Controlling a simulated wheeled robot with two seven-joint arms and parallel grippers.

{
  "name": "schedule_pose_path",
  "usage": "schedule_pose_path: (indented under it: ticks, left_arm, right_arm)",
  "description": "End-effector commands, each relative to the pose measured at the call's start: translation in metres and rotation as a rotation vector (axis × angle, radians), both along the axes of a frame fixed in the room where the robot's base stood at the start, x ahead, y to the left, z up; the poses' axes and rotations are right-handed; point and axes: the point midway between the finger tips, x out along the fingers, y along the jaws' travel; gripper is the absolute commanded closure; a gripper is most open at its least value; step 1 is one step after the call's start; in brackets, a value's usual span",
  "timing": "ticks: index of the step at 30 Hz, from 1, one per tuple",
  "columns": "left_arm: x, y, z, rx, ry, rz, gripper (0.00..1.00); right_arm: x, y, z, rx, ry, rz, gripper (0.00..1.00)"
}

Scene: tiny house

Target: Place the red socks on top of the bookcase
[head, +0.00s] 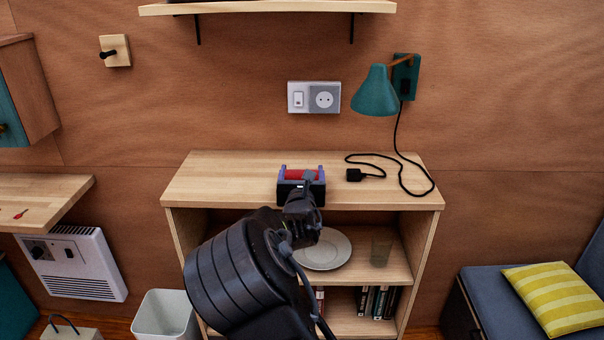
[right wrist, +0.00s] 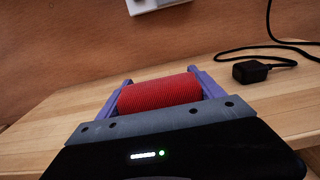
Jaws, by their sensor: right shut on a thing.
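The red socks (head: 301,174) are a rolled red bundle between the purple fingers of my right gripper (head: 301,172). In the right wrist view the socks (right wrist: 160,92) lie crosswise, with a finger at each end, and the gripper (right wrist: 160,90) is shut on them. They are over the top of the bookcase (head: 225,180), near its middle. The pale wooden top also shows in the right wrist view (right wrist: 265,115). I cannot tell whether the socks touch it. My left gripper is not in view.
A black plug (head: 354,175) and cable lie on the bookcase top, right of the gripper. A teal lamp (head: 377,92) hangs on the wall above. A plate (head: 325,250) and glass (head: 381,247) stand on the shelf below. The top's left part is clear.

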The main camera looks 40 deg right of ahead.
Motion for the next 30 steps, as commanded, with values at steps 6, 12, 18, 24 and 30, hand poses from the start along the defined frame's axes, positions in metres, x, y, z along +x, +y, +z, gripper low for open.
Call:
schedule_pose_path:
  ticks: [6, 12, 18, 24, 30]
  left_arm:
    - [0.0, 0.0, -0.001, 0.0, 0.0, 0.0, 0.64]
    - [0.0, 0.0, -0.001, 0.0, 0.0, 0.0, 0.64]
    - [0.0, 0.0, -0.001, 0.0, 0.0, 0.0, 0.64]
    - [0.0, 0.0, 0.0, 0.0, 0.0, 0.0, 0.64]
    - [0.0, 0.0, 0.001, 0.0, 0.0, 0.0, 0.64]
  right_arm:
    - [0.0, 0.0, -0.002, 0.001, -0.001, 0.0, 0.17]
    - [0.0, 0.0, -0.002, 0.001, -0.001, 0.0, 0.01]
    - [0.0, 0.0, -0.002, 0.001, -0.001, 0.0, 0.01]
    - [-0.003, 0.003, 0.001, 0.001, 0.001, 0.0, 0.01]
    - [-0.026, 0.021, 0.002, 0.0, 0.001, 0.002, 0.01]
